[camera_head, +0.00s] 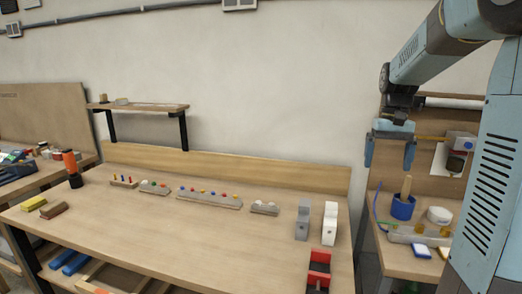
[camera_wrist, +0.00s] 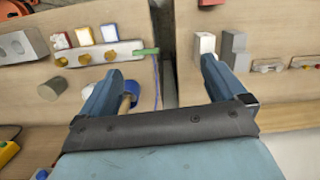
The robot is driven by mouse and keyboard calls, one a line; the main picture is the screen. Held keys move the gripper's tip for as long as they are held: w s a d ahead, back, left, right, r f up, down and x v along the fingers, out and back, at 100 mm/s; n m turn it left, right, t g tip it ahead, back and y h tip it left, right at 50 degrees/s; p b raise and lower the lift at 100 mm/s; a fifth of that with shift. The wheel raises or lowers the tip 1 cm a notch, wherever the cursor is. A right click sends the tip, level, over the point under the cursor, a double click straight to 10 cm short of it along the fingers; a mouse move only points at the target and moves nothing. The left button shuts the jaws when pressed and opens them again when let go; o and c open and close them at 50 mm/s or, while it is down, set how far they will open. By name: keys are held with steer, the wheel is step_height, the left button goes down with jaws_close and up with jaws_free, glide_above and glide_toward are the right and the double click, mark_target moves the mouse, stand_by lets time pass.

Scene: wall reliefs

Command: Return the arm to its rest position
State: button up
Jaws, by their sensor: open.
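My gripper (camera_head: 390,152) hangs from my raised arm at the right of the head view, with its fingers pointing down. It is open and empty, above the gap between the main workbench (camera_head: 150,232) and the right-hand bench (camera_head: 420,262). In the wrist view the gripper's two blue fingers (camera_wrist: 158,85) stand wide apart, with the dark gap between the benches showing between them. Nothing touches the fingers in either view.
A blue cup (camera_head: 403,207) with a wooden handle stands on the right bench below my gripper. A white block (camera_head: 329,223) and a grey block (camera_head: 302,220) stand at the main bench's right end. A shelf (camera_head: 140,107) is at the back left. The front middle is clear.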

steer(key=s+a+n+t, duration=0.1)
steer(key=s+a+t, duration=0.2)
steer(key=s, duration=0.7)
steer(key=s+a+n+t, duration=0.1)
steer(key=s+a+t, duration=0.3)
steer(key=s+a, duration=0.3)
steer(key=s, duration=0.4)
steer(key=shift+a+r, duration=0.2)
steer(key=shift+a, duration=0.05)
